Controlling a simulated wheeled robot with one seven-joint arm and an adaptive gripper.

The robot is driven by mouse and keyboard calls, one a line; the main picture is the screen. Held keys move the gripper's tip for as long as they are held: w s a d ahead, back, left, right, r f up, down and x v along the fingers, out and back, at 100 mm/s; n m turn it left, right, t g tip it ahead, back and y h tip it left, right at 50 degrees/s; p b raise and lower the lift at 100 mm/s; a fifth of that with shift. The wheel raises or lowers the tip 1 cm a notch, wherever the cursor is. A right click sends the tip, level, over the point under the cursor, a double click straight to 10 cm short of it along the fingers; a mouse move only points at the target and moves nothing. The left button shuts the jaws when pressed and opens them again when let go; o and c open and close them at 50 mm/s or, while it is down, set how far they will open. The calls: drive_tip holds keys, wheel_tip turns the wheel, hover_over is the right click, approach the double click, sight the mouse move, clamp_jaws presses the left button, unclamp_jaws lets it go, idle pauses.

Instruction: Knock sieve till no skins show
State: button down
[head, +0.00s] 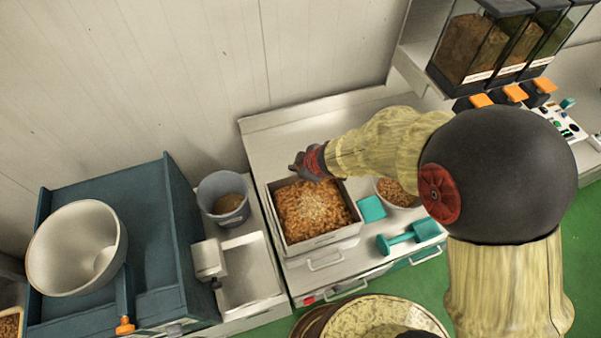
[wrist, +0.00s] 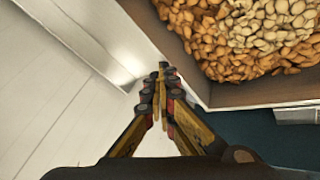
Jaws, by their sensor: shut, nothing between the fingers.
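The sieve (head: 351,237) is a square, box-like tray with pale walls and a handle at its front. It also shows in the wrist view (wrist: 262,95). It is heaped with brown nuts (head: 307,214), with a paler patch of nuts or skins on top in the middle. In the wrist view the same brown nuts (wrist: 200,45) and paler ones (wrist: 262,22) lie inside. My gripper (head: 300,170) is at the back left edge of the sieve. In the wrist view my gripper (wrist: 162,75) is shut, its fingertips together just outside a sieve corner. I cannot tell whether they touch the wall.
A teal scraper (head: 371,208) and a bowl of nuts (head: 396,192) stand right of the sieve. A teal-handled tool (head: 408,238) lies in front. A grey bucket (head: 223,198) stands left. Hoppers (head: 487,45) are at upper right. A large white bowl (head: 76,248) is far left.

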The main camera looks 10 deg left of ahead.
drive_tip(key=shift+s+d+f, duration=0.3)
drive_tip(key=shift+s+f, duration=0.1)
drive_tip(key=shift+f, duration=0.35)
drive_tip(key=shift+s+d+f, duration=0.1)
drive_tip(key=shift+s+f, duration=0.05)
drive_tip(key=shift+f, duration=0.1)
drive_tip(key=shift+b, duration=0.3)
drive_tip(key=shift+r, duration=0.1)
drive_tip(key=shift+w+r+p, duration=0.3)
drive_tip(key=shift+r+p, duration=0.25)
drive_tip(key=shift+p, duration=0.35)
drive_tip(key=shift+w+a+r, duration=0.1)
drive_tip(key=shift+a, duration=0.1)
drive_tip(key=r+p, duration=0.1)
drive_tip(key=p, duration=0.1)
drive_tip(key=w+r+p, duration=0.1)
drive_tip(key=r, duration=0.1)
drive_tip(key=a+r+p, duration=0.1)
drive_tip(key=r+p, duration=0.1)
drive_tip(key=shift+w+r+p, duration=0.15)
drive_tip(key=shift+r+p, duration=0.1)
drive_tip(key=shift+p, duration=0.1)
